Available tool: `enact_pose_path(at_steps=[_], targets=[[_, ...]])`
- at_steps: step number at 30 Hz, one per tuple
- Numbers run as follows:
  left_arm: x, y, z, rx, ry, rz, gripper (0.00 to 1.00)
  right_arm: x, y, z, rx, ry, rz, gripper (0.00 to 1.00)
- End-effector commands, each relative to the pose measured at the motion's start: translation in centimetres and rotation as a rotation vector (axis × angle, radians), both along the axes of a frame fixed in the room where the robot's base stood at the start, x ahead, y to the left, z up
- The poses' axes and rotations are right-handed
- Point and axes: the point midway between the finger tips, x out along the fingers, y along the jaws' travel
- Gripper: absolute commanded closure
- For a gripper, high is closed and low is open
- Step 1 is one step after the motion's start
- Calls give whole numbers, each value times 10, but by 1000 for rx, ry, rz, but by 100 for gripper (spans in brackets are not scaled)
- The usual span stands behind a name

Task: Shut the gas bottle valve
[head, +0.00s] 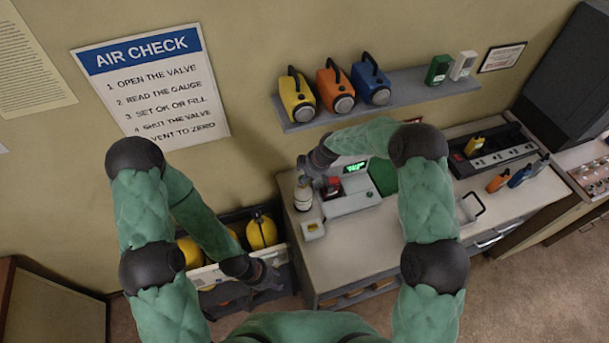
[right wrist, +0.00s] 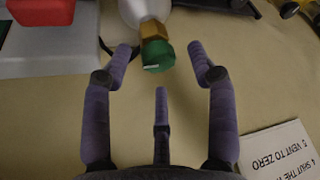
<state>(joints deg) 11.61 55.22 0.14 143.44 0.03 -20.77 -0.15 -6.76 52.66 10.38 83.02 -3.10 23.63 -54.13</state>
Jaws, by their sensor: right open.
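The gas bottle (head: 303,197) is pale and stands at the left end of the counter. In the right wrist view the bottle (right wrist: 143,10) has a brass neck and a green valve knob (right wrist: 157,55) with a small white mark. My right gripper (head: 316,165) is over the bottle top. In the right wrist view the right gripper (right wrist: 160,62) is open, with two fingers either side of the knob and a third below it. I see gaps between fingers and knob. My left gripper (head: 265,277) hangs near the crate, left of the counter; its jaw opening is unclear.
A grey device (head: 350,200) with a lit green display stands right of the bottle. A crate (head: 207,274) holding yellow bottles is left of the counter (head: 365,250). A wall shelf (head: 430,92) carries coloured units above. The counter's front middle is clear.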

Motion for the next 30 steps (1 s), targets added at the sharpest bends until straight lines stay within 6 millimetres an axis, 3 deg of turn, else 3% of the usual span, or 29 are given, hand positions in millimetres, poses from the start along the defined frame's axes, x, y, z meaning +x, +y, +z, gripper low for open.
enact_pose_path(at_steps=[14, 20, 30], targets=[[0, 0, 3, 0, 0, 0, 60, 2, 4, -10, 0, -1, 0, 42], [0, 0, 3, 0, 0, 0, 60, 2, 4, -10, 1, 0, 0, 93], [0, 0, 0, 0, 0, 0, 60, 2, 5, -11, 0, -2, -15, 96]])
